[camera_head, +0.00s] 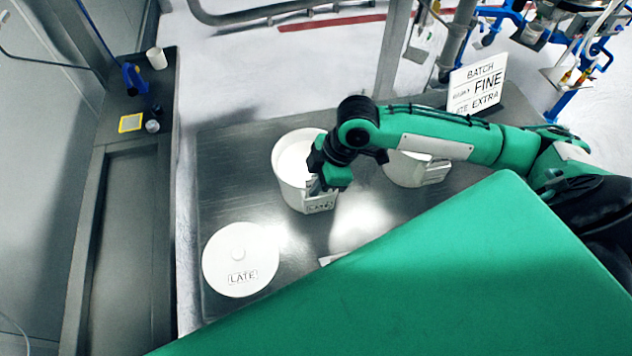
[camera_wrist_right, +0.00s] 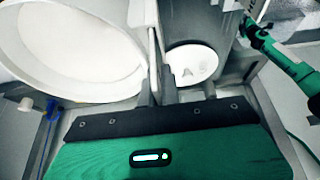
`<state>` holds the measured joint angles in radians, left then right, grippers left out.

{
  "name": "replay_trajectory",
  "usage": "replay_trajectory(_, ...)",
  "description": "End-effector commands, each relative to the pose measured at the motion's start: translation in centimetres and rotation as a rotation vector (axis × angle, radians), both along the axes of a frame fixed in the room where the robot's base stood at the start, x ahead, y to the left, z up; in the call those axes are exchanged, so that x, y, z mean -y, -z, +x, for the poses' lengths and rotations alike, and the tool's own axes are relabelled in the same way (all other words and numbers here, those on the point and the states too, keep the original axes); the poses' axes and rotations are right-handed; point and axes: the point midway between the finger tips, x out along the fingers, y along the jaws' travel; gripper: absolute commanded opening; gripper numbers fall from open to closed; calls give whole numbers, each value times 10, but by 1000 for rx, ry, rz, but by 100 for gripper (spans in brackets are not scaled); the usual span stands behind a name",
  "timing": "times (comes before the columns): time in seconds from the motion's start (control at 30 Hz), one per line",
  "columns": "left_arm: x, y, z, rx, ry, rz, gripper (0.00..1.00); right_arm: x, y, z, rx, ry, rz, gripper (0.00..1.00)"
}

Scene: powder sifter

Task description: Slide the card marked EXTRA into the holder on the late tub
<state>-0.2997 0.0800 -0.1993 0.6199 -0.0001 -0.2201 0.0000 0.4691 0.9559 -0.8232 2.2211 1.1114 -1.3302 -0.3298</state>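A white open tub (camera_head: 287,178) stands on the dark table in the head view. A small lettered label or card (camera_head: 320,206) is at its front, too small to read surely. My right gripper (camera_head: 322,184) is at that front, pointing down just above the lettering. In the right wrist view, its fingers (camera_wrist_right: 158,90) stand close together beside the tub's rim (camera_wrist_right: 143,75). Whether they grip the card is unclear. A round white lid marked LATE (camera_head: 238,270) lies in front of the tub. My left gripper is not in view.
A second white tub (camera_head: 400,172) with a front holder (camera_head: 436,173) stands to the right, partly behind my right arm. A sign (camera_head: 477,88) reads BATCH, FINE, EXTRA. A white piece (camera_head: 330,260) lies partly hidden by a green surface. The table's left side is clear.

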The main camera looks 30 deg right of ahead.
Motion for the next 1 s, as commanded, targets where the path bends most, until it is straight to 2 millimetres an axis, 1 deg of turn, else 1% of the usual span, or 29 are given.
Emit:
replay_trajectory(0.57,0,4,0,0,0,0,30,0,12,0,0,1,0,0)
replay_trajectory(0.67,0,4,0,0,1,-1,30,0,12,0,0,0,0,18)
replay_trajectory(0.7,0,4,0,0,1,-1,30,0,12,0,0,0,0,26)
replay_trajectory(0.73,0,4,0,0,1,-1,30,0,12,0,0,0,0,30)
replay_trajectory(1.0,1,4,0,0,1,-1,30,0,11,0,1,0,0,30)
